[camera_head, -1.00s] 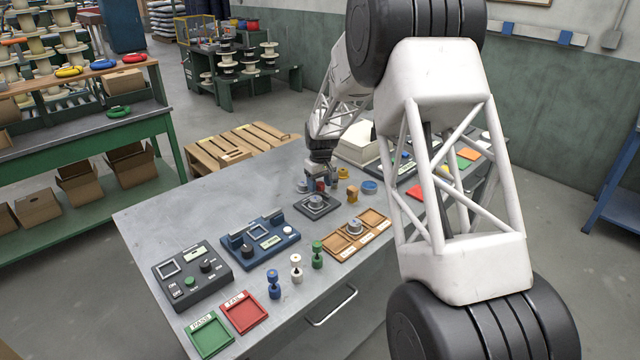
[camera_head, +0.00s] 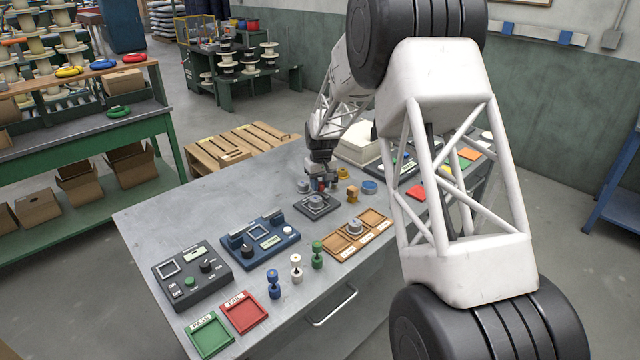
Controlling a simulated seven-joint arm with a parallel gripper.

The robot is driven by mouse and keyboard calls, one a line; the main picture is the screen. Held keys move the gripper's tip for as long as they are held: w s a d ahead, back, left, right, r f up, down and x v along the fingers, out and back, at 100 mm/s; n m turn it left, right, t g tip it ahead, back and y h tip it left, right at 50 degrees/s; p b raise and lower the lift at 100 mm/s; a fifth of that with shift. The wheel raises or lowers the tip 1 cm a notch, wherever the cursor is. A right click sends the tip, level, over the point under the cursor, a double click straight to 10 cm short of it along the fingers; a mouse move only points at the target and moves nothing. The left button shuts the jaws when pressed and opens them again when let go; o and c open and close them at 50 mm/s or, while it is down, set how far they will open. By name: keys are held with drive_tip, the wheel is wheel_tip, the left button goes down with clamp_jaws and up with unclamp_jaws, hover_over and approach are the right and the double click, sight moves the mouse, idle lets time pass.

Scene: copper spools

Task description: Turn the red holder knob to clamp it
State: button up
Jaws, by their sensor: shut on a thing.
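The holder is a dark square plate (camera_head: 332,206) on the metal table, with a round grey metal part (camera_head: 316,201) at its middle. The red knob (camera_head: 320,187) is a small spot of red at the back of the holder, mostly hidden by my gripper. My gripper (camera_head: 321,184) points down at the back edge of the holder, with its fingers around the red knob. It is shut on the knob. The fingertips are small and partly hidden, so the knob's turn angle cannot be read.
Beside the gripper stand a yellow-brown spool (camera_head: 352,194) and a blue round part (camera_head: 369,187). A wooden tray (camera_head: 372,217) lies front right of the holder. A blue device (camera_head: 258,241) stands to the left. The table's left rear is clear.

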sight(321, 183)
drive_tip(key=m, duration=0.6)
idle(0.3)
drive_tip(key=shift+m, duration=0.3)
drive_tip(key=o, duration=0.9)
drive_tip(key=shift+r, duration=0.1)
drive_tip(key=shift+d+r, duration=0.1)
drive_tip(key=shift+r, duration=3.7)
